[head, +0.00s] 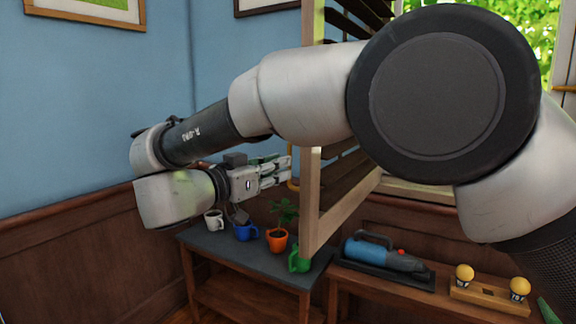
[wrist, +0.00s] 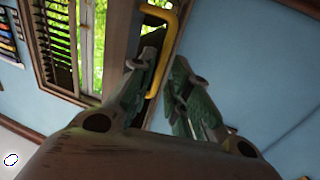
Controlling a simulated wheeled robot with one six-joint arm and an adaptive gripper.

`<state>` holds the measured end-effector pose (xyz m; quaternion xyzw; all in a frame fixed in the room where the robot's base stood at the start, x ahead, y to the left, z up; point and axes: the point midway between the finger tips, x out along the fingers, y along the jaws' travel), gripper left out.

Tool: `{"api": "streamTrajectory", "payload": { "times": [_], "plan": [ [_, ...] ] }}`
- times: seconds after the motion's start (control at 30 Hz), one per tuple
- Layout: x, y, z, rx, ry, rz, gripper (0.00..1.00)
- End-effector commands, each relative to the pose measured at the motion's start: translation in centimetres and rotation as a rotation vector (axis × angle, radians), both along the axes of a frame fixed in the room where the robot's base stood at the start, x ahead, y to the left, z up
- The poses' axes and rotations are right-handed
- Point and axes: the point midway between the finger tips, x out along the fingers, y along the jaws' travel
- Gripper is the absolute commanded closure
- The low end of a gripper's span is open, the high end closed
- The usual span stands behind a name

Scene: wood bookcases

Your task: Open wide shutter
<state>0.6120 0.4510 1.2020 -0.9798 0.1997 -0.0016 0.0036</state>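A wooden slatted shutter (head: 312,120) stands swung out from the window in the head view, its frame seen nearly edge-on. A yellow handle (wrist: 168,50) is on a wooden frame in the wrist view; only a small part of it shows beside the shutter's edge in the head view (head: 292,184). My gripper (head: 284,171) is at that edge. In the wrist view my gripper (wrist: 165,66) has its two green-grey fingers apart, with the handle appearing between their tips. Whether a finger touches the handle, I cannot tell.
Below are a dark-topped table (head: 218,244) with several mugs and a potted plant (head: 279,232), and a lower bench with a blue tool (head: 385,255) and yellow bulbs (head: 464,273). A blue wall (head: 90,110) lies left. Another slatted shutter (wrist: 57,45) shows in the wrist view.

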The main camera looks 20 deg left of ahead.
Motion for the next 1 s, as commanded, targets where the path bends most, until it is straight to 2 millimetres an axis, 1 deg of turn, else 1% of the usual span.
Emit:
{"api": "streamTrajectory", "payload": {
  "times": [0.03,0.2,0.3,0.4,0.53,1.0],
  "plan": [
    [-1.2,0.6,0.0,0.000,0.000,0.004,0.82],
    [-4.3,1.9,-0.1,0.000,0.000,0.002,0.82],
    [-5.6,2.4,0.0,0.000,0.000,0.000,0.82],
    [-6.3,2.7,0.0,0.000,0.000,0.000,0.82],
    [-6.5,2.8,0.0,0.000,0.000,-0.001,0.82],
    [-6.5,2.8,0.0,0.000,0.000,-0.001,0.82]
  ]
}}
